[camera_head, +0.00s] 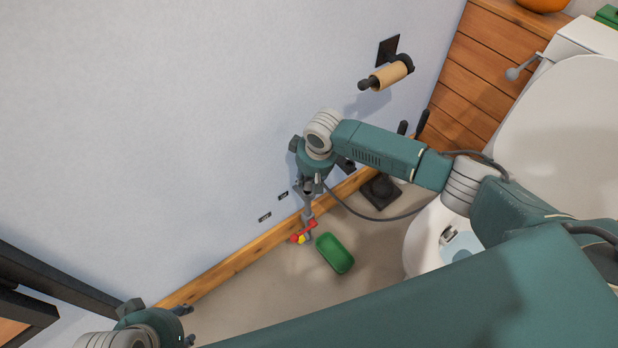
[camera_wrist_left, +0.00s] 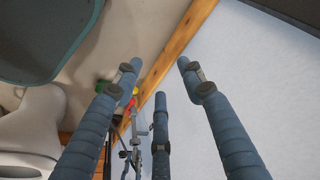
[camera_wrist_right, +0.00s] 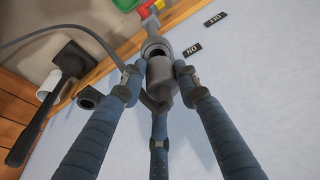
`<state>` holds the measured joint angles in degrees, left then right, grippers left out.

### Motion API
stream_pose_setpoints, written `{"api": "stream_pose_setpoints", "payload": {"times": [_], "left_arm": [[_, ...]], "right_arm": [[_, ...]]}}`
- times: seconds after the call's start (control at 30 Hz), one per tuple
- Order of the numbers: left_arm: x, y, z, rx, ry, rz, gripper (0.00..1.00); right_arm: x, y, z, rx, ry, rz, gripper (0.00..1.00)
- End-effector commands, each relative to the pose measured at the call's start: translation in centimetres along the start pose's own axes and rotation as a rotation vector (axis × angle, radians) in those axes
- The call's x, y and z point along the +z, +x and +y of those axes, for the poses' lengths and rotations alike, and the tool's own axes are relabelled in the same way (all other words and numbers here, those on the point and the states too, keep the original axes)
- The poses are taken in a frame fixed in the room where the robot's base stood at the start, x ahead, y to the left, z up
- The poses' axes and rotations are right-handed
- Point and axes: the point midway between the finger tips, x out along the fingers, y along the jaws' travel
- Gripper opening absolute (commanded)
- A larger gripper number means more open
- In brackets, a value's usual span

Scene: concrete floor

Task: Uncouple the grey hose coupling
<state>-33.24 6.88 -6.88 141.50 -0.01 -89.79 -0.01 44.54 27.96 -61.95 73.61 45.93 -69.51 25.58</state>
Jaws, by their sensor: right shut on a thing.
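The grey hose coupling (camera_wrist_right: 160,78) is a grey cylinder between the fingers of my right gripper (camera_wrist_right: 160,72) in the right wrist view. In the head view my right gripper (camera_head: 309,188) points down near the wall, shut on it. A dark ring shows at its upper end, beside a grey pipe (camera_wrist_right: 152,27) with a red and yellow valve (camera_wrist_right: 148,10); I cannot tell whether the two are joined. The valve also shows in the head view (camera_head: 303,236). A grey hose (camera_wrist_right: 88,30) curves in from the left. My left gripper (camera_wrist_left: 160,75) is open and empty, low at the left (camera_head: 184,325).
A green tray (camera_head: 335,253) lies on the floor beside the valve. Two black labels (camera_wrist_right: 192,50) are on the wall. A dark plunger-like object (camera_head: 380,191), a paper roll (camera_head: 390,76) and a toilet (camera_head: 560,120) are to the right. Open floor lies left of the tray.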

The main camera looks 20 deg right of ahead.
Motion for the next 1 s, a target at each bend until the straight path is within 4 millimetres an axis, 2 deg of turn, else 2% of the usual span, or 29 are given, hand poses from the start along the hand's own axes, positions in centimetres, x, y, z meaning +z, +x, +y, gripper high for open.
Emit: {"api": "stream_pose_setpoints", "payload": {"times": [0.27,0.73,1.0], "left_arm": [[0.3,1.2,0.0,0.000,0.001,-0.016,0.40],[-0.3,2.5,0.1,0.002,0.000,-0.007,0.40],[-0.2,2.8,0.2,0.004,-0.001,-0.011,0.40]], "right_arm": [[0.0,-0.1,0.0,0.000,0.000,0.000,0.00],[0.0,0.0,0.0,0.001,0.000,0.000,0.00],[0.0,0.0,0.0,0.001,0.000,0.000,0.00]]}}
